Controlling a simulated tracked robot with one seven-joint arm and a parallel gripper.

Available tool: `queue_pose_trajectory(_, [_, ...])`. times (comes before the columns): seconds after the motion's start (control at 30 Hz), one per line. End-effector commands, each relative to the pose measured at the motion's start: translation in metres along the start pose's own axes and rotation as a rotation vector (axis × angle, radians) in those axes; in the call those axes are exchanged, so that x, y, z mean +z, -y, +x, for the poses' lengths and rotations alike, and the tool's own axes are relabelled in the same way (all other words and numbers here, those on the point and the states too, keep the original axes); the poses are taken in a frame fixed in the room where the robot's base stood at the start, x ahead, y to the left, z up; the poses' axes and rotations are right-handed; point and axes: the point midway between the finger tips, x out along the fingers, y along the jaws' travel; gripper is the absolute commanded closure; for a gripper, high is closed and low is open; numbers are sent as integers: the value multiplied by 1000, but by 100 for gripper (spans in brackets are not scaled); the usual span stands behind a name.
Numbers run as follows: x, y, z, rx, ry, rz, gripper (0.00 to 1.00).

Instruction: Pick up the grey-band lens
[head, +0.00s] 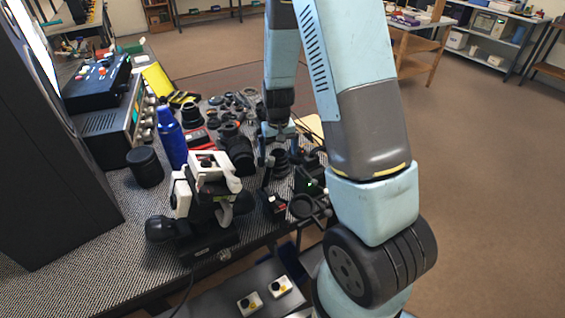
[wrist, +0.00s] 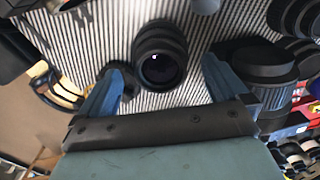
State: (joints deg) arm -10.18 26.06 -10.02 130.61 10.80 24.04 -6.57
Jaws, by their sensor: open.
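A dark lens (wrist: 160,52) stands on the striped bench top in the wrist view, its glass end facing the camera. It lies between the two blue fingers of my gripper (wrist: 163,72), with a gap on each side. The fingers are apart and hold nothing. In the head view my gripper (head: 279,150) is over the bench, above a dark lens (head: 280,164) that it partly hides. A wider dark lens (wrist: 262,62) with a ribbed blue-grey side is just right of the right finger. I cannot tell for sure which lens has the grey band.
More lens parts (wrist: 297,16) crowd the right of the wrist view. In the head view a blue bottle (head: 172,138), a black cylinder (head: 145,166) and a white-and-black microscope (head: 212,185) stand left of my gripper.

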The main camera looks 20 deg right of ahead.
Motion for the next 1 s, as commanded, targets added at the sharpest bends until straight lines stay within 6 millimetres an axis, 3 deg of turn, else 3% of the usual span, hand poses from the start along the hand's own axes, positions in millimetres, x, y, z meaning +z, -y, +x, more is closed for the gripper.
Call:
queue_pose_trajectory(0.33, [3, 1, 41, 0, 3, 2, 0])
queue_pose_trajectory(0.7, [2, 1, 50, 0, 0, 1, 0])
queue_pose_trajectory(1.0, [2, 1, 49, 0, 0, 1, 27])
